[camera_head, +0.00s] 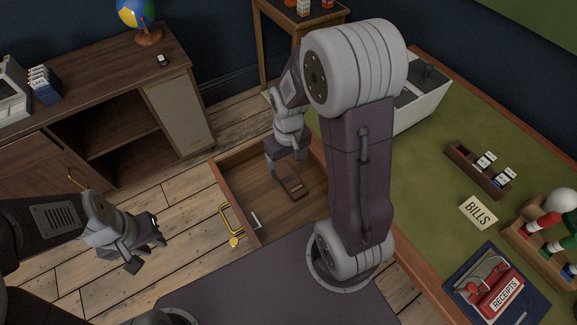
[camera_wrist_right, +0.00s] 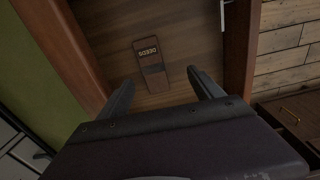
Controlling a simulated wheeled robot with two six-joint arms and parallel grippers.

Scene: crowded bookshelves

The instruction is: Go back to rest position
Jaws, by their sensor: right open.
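My right gripper (camera_wrist_right: 162,88) is open and empty above an open wooden drawer (camera_head: 240,187). In the head view the right gripper (camera_head: 286,168) hangs over the drawer, partly covered by my own arm. A brown block with a dark label reading "DEEDS" (camera_wrist_right: 149,55) lies on the drawer floor beyond the fingertips, apart from them. The block also shows in the head view (camera_head: 293,188). My left gripper (camera_head: 149,254) is open and empty above the floor, left of the drawer.
A green-topped desk (camera_head: 428,165) on the right holds a "BILLS" card (camera_head: 478,212), a red "RECEIPTS" item (camera_head: 494,289) and a wooden rack (camera_head: 478,169). A dark cabinet (camera_head: 110,85) with a globe (camera_head: 136,13) stands left. Wooden floor (camera_head: 180,210) lies open between them.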

